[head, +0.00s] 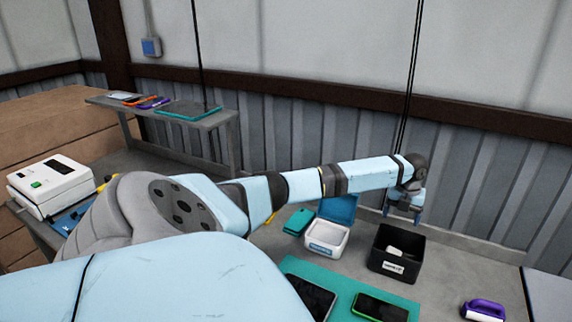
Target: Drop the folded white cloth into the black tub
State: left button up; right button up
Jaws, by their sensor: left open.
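The black tub (379,268) stands on the grey bench to the right of centre, with a white label on its front. A small white item (395,251) that looks like the folded white cloth lies inside it, partly hidden by the tub's wall. My left gripper (404,215) points down above the back of the tub. It is open, its fingers are apart, and nothing shows between them. My right gripper is not in view.
A white box with an open blue lid (337,209) stands left of the tub, beside a teal case (298,222). In front, a teal mat (341,286) bears a dark tablet (311,297) and a green-edged phone (381,308). A purple-and-white item (484,310) lies right. Dark cables hang behind.

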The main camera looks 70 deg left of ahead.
pick_arm(q)
notch_tip(320, 180, up, 12)
jog(key=b, duration=0.1)
dwell(0.5)
